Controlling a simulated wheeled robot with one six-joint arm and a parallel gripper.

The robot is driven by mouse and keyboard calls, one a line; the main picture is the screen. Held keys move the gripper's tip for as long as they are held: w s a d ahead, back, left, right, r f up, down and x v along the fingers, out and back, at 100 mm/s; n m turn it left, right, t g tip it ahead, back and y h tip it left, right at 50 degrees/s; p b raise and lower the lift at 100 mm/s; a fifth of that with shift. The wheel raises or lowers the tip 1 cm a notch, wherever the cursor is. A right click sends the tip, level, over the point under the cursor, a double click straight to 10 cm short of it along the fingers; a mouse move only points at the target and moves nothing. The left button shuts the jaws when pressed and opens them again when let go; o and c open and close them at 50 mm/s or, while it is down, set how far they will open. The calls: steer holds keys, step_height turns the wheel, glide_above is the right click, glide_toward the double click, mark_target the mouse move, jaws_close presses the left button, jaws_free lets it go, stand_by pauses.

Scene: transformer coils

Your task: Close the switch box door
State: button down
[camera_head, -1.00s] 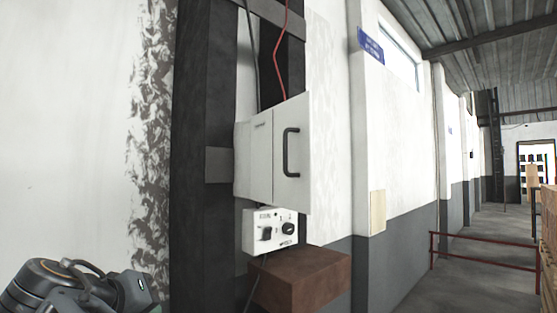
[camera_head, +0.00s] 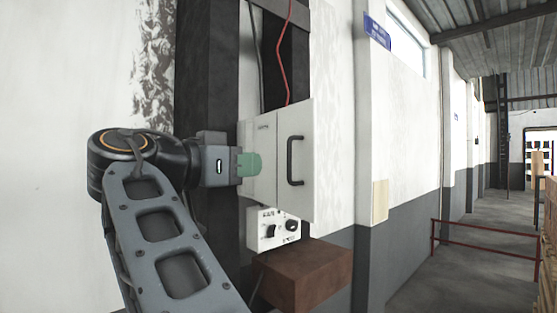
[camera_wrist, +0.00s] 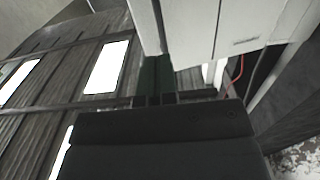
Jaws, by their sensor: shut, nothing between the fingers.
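The white switch box (camera_head: 262,135) is mounted on a dark post, with its door panel (camera_head: 300,210) on the right carrying a black handle (camera_head: 289,160). The door panel angles outward, but I cannot tell how wide its opening is. My gripper (camera_head: 250,164) is shut and empty, its green fingertips at the left part of the box, left of the handle. In the wrist view, the dark green fingers (camera_wrist: 155,75) lie beside the lower edge of a white box panel (camera_wrist: 195,28). Whether they touch it is unclear.
A white control unit (camera_head: 272,230) with black knobs hangs below the box, above a brown block (camera_head: 303,275). A red cable (camera_head: 283,65) runs down from above. A red railing (camera_head: 480,228) stands farther right, with open floor around it.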

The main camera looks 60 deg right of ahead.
mark_target(288, 164)
steer(key=p+x, duration=0.2)
steer(key=x, duration=0.4)
steer(key=shift+d, duration=0.35)
steer(key=shift+s+d, duration=0.1)
